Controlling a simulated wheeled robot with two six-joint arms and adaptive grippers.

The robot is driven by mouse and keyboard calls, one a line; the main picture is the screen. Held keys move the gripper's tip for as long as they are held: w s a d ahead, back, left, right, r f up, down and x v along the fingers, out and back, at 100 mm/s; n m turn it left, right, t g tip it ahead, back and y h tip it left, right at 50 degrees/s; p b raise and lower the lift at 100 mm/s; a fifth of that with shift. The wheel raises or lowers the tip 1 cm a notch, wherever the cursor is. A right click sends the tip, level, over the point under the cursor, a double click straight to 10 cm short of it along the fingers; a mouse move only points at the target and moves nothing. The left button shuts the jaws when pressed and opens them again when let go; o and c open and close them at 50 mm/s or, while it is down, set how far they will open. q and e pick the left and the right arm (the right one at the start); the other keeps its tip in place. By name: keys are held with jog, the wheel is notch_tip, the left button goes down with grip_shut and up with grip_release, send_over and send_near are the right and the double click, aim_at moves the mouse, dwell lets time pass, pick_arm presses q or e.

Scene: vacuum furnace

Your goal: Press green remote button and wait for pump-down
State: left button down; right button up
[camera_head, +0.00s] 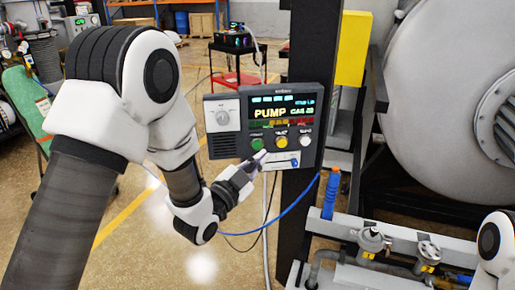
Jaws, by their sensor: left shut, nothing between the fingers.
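The remote panel (227,147) is a dark box mounted on a black post, with a lit display (283,112) that reads "PUMP". A green button (257,143) sits at the left of its button row, with a yellow button (281,141) and a white button (305,141) to its right. My left gripper (261,156) is shut, with its fingertips just below the green button at the panel's lower face. I cannot tell whether the tips touch the button. Of my right arm only a white and black joint shows at the right edge; its gripper is out of view.
A large grey furnace chamber (440,90) fills the right side. Below it are a grey frame with valves (372,240) and an upright blue handle (331,193). A blue cable (283,212) hangs under the panel. A red cart (238,78) stands behind. The floor at centre left is open.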

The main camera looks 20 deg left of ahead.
pick_arm(q)
jog(key=shift+s+d+b, duration=0.15)
jog(key=shift+s+d, duration=0.2)
jog(key=shift+s, duration=0.3)
jog(key=shift+s+d+b, duration=0.15)
jog(key=shift+s+d, duration=0.15)
jog(key=shift+s, duration=0.3)
jog(key=s+a+f+n+g+y+b, duration=0.1)
jog(key=s+f+g+b, duration=0.15)
jog(key=f, duration=0.85)
jog(key=s+a+f+n+g+y+b, duration=0.1)
jog(key=s+a+f+n+g, duration=0.2)
jog(key=f, duration=0.9)
jog(key=s+f+g+y+b, duration=0.15)
jog(key=s+f, duration=0.25)
jog(key=f, duration=0.7)
jog(key=s+a+f+n+g, duration=0.1)
jog(key=s+f+g, duration=0.3)
jog(key=s, duration=0.4)
jog(key=s+a+f+n+g+y, duration=0.1)
jog(key=s+f+n+g, duration=0.3)
jog(key=s, duration=0.3)
jog(key=s+a+f+n+g+y+b, duration=0.1)
jog(key=s+a+f+n+g, duration=0.1)
jog(key=s+f, duration=0.4)
jog(key=s+g, duration=0.1)
jog(key=s, duration=0.1)
jog(key=shift+s+g, duration=0.35)
jog(key=shift+g, duration=0.05)
